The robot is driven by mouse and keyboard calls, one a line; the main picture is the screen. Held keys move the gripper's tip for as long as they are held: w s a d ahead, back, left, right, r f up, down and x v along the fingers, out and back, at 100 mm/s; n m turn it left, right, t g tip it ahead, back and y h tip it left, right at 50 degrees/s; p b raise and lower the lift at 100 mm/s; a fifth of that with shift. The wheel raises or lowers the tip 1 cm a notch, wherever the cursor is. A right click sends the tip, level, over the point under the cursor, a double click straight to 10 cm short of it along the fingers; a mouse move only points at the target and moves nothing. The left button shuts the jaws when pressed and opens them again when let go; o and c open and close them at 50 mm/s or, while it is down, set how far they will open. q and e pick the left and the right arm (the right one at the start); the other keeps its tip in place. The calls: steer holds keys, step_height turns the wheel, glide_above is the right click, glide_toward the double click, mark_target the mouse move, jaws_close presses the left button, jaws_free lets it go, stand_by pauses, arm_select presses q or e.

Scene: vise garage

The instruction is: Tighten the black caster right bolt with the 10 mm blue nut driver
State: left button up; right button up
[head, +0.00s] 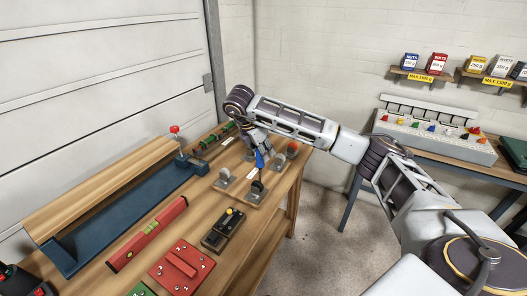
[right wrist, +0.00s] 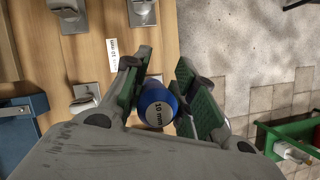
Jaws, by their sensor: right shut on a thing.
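My right gripper (head: 261,150) is over the far part of the workbench, shut on the blue nut driver (head: 260,160). In the right wrist view the driver's round blue handle (right wrist: 155,98) sits between the two green-padded fingers, its end cap reading "10 mm" toward the camera. The driver's tip and the bolt under it are hidden. A dark-wheeled caster (head: 257,188), seemingly the black one, stands on a plate just in front of the gripper. A grey caster (head: 224,175) is to its left and a red one (head: 292,150) to its right. My left gripper is not in view.
The workbench (head: 210,215) also holds a red level (head: 148,234), a red block (head: 182,267), a dark box with a yellow knob (head: 224,229) and a blue vise-like trough (head: 125,215). A "10 mm" label (right wrist: 112,53) lies near the casters. A green bin (right wrist: 265,135) is beyond the bench edge.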

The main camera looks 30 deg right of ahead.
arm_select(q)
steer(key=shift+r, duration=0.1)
arm_select(e)
steer(key=shift+r, duration=0.1)
arm_select(q)
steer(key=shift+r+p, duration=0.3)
steer(key=shift+p, duration=0.1)
arm_select(e)
steer(key=shift+r, duration=0.4)
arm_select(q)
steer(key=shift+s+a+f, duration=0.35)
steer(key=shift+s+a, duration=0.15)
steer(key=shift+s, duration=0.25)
arm_select(e)
steer(key=a+n+t+y, duration=0.1)
steer(key=n+y, duration=0.1)
steer(key=n, duration=0.6)
steer(key=a+n+y, duration=0.1)
steer(key=n+y, duration=0.2)
steer(key=n, duration=0.6)
steer(key=w+a+n+t+y, duration=0.1)
steer(key=n+y, duration=0.2)
steer(key=n, duration=0.5)
steer(key=shift+t, duration=0.3)
